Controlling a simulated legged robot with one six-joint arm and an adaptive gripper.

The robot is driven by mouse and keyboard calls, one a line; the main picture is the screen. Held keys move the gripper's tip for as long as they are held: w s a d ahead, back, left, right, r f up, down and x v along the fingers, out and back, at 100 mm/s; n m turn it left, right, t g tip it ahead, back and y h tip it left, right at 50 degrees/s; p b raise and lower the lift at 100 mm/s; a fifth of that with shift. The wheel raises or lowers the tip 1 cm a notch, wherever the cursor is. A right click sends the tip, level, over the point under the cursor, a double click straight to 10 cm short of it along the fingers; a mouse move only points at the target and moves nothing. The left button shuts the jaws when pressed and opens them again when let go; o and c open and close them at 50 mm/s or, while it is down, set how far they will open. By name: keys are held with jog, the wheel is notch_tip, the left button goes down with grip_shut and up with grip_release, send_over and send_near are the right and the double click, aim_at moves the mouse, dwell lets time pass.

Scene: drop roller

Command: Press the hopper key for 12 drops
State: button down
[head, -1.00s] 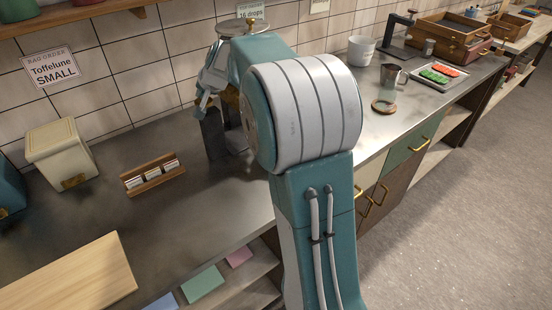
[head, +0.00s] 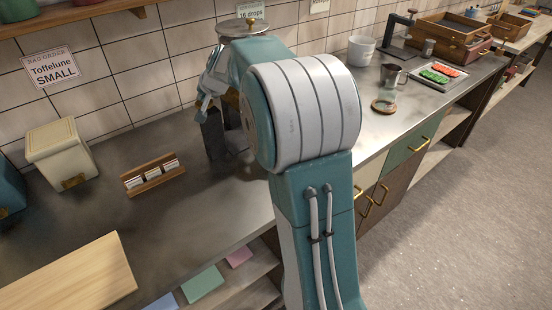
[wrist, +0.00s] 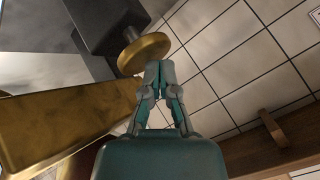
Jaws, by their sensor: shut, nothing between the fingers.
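The hopper (head: 247,27) stands against the tiled wall in the head view, with a steel lid and brass knob. My arm hides most of its body. In the wrist view, a round brass key (wrist: 145,54) sticks out on a short stem from a dark block (wrist: 107,24). My gripper (wrist: 159,69) is shut and empty, its fingertips beside the key's lower right edge. I cannot tell whether they touch it. A wide brass part (wrist: 60,120) fills the left of the wrist view.
A sign (head: 252,15) above the hopper seems to read 16 drops. A wooden rack (head: 153,175), a cream canister (head: 62,153) and a board (head: 65,275) stand left. A metal jug (head: 393,75), a ring (head: 384,106) and a tray (head: 440,76) lie right.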

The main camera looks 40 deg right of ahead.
jog(key=shift+f, duration=0.55)
dwell(0.4)
jog(key=shift+r, duration=1.1)
jog(key=shift+r, duration=3.05)
jog(key=shift+a, duration=0.15)
